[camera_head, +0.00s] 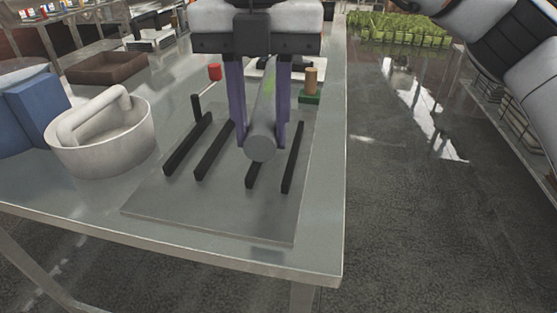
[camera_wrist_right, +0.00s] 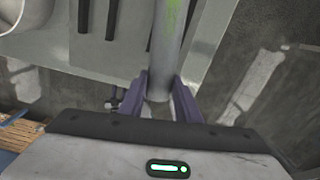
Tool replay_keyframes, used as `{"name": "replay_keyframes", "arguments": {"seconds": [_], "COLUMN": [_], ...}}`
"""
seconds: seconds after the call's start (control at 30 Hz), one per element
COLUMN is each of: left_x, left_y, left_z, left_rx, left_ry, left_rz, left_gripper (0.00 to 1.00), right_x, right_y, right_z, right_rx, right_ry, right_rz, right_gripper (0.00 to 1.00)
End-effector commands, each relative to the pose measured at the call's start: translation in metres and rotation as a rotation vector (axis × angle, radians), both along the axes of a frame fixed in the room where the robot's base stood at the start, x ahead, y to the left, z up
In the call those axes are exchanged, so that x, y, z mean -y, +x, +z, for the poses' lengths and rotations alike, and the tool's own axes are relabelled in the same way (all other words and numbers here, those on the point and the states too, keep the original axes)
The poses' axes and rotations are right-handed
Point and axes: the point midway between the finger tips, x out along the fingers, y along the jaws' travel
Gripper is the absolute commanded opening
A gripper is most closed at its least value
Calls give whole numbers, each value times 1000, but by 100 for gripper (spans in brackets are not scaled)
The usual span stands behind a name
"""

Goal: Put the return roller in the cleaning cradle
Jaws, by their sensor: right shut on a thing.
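The return roller (camera_head: 261,150) is a grey cylinder with a green mark, lying lengthwise away from the head camera. My right gripper (camera_head: 260,138) has its purple fingers shut on it, one on each side. The cleaning cradle (camera_head: 215,215) is a grey plate with several black parallel bars. The roller is over the plate, between the inner bars and roughly parallel to them; I cannot tell whether it touches the cradle. In the right wrist view the roller (camera_wrist_right: 168,45) runs from between the fingers across the cradle plate (camera_wrist_right: 97,52). My left gripper is not in view.
A white round pot with a handle (camera_head: 100,150) and a blue box (camera_head: 35,112) stand at the left. A brown tray (camera_head: 104,68) is behind. A red knob (camera_head: 215,72) and a wooden peg on a green block (camera_head: 309,97) stand near the cradle. The table ends at the right.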

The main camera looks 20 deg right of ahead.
Motion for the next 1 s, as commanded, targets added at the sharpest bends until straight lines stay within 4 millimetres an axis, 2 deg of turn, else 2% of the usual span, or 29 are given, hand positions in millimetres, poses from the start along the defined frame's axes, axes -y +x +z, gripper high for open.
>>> {"name": "replay_keyframes", "arguments": {"seconds": [0.2, 0.43, 0.67, 0.83, 1.0], "left_x": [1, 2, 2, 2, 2], "left_y": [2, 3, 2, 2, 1], "left_z": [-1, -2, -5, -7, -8], "left_rx": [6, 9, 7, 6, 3], "left_ry": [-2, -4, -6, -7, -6], "left_rz": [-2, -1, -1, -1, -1], "left_gripper": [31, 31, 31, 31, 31], "right_x": [-3, -2, -3, -2, -3], "right_y": [-1, -1, -1, -1, 0], "right_z": [-3, -38, -62, -90, -97], "right_rx": [0, -2, -2, -2, 2], "right_ry": [2, 0, 1, 0, 3], "right_rz": [-133, -139, -137, -137, -137], "right_gripper": [0, 0, 0, 0, 0]}}
